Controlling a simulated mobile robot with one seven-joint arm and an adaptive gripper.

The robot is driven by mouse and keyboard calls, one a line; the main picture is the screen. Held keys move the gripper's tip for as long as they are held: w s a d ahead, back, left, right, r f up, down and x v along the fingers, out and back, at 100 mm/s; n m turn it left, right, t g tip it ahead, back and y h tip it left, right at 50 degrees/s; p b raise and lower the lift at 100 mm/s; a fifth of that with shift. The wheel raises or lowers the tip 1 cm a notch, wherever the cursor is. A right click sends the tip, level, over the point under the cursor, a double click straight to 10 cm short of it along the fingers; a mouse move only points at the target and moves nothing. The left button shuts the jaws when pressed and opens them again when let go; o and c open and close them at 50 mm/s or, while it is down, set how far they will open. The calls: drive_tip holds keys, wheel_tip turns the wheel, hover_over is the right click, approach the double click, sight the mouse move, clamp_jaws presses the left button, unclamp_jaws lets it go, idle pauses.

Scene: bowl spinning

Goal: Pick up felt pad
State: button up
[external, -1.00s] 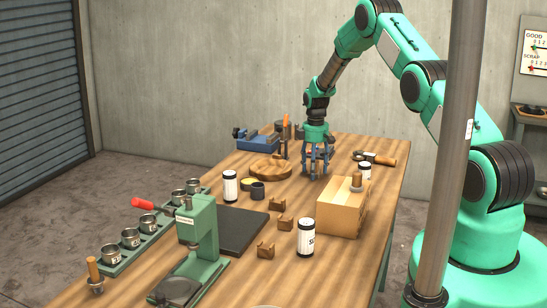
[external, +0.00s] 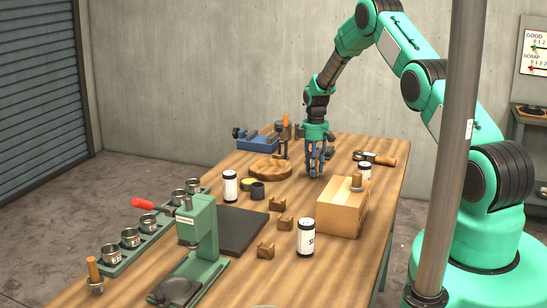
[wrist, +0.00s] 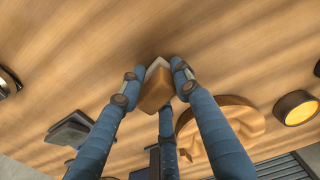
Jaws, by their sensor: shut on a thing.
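My gripper (external: 316,170) points straight down at the far part of the wooden workbench, right of a round wooden board. In the wrist view my gripper's blue fingers (wrist: 154,84) are shut around a small tan block with a pale grey-white layer, which looks like the felt pad (wrist: 155,92). One finger touches its left side and one its right; a third finger is below it in the picture.
The round wooden board (external: 270,169) lies close by on the left, with a blue vise (external: 258,140) behind it. A green press (external: 202,235) and dark mat (external: 240,230) occupy the near left.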

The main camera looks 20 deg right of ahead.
wheel_tip(320, 180, up, 9)
drive_tip(key=shift+r, duration=0.2)
idle(0.3)
idle(0.6)
